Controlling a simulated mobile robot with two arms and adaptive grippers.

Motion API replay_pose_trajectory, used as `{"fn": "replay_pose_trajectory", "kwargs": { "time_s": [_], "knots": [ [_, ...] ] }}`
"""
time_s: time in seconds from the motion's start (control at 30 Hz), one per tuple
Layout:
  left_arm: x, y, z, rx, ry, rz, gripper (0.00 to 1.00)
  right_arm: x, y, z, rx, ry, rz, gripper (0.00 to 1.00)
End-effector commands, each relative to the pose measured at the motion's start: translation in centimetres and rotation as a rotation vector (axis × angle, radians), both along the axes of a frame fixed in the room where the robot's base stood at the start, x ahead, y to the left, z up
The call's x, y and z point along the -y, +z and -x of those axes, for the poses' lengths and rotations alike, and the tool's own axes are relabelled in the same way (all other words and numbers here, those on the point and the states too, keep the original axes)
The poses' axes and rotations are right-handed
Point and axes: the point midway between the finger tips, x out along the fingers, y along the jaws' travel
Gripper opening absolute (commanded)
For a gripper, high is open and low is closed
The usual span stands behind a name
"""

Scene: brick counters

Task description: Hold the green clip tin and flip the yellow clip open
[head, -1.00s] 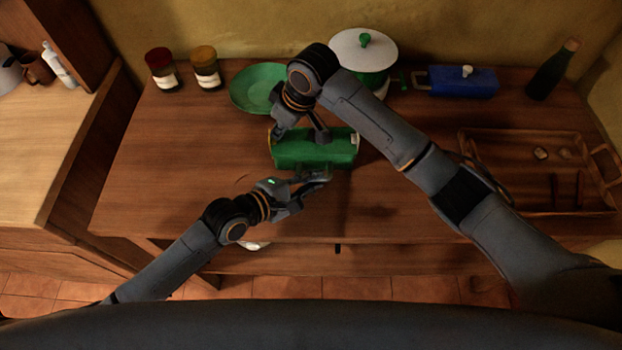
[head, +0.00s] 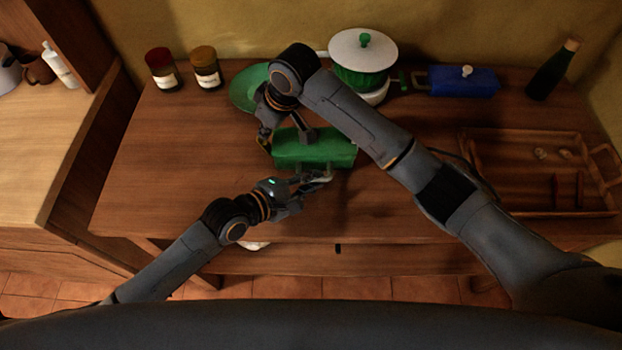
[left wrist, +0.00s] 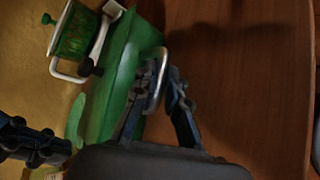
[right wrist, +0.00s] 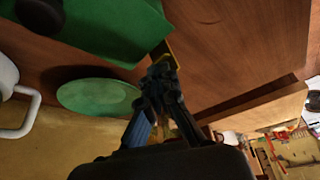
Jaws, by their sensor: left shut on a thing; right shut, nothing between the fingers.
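The green tin (head: 318,153) lies on the wooden table in the head view, and fills the upper left of the right wrist view. The yellow clip (right wrist: 163,48) shows at the tin's end in the right wrist view, just past my fingertips. My left gripper (head: 326,177) is shut on the tin's pale metal handle (left wrist: 162,70) at its near right side. My right gripper (head: 264,144) is shut and empty at the tin's left end, right beside the yellow clip; its fingertips (right wrist: 158,75) hide part of it. I cannot tell whether they touch.
Behind the tin stand a green plate (head: 243,90), a white-lidded green pot (head: 362,70) and a blue box (head: 465,84). A wooden tray (head: 520,205) is on the right, and two jars (head: 161,70) are at the back left. The table's left front is clear.

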Motion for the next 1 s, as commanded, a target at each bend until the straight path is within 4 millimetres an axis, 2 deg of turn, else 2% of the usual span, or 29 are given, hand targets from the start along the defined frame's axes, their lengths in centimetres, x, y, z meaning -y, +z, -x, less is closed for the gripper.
{"fn": "replay_pose_trajectory", "kwargs": {
  "time_s": [0.67,0.77,1.0],
  "knots": [
    [0.0,-0.1,0.0,-0.001,-0.001,-0.001,0.00,-1.6,-1.1,0.1,-0.003,-0.001,0.002,0.00],
    [0.0,-0.1,0.0,-0.001,-0.001,-0.001,0.00,-1.6,-0.7,0.0,-0.001,-0.001,0.002,0.00],
    [0.0,-0.1,0.0,-0.001,0.000,-0.002,0.00,-1.4,1.7,0.0,0.000,-0.001,0.000,0.00]
  ]
}}
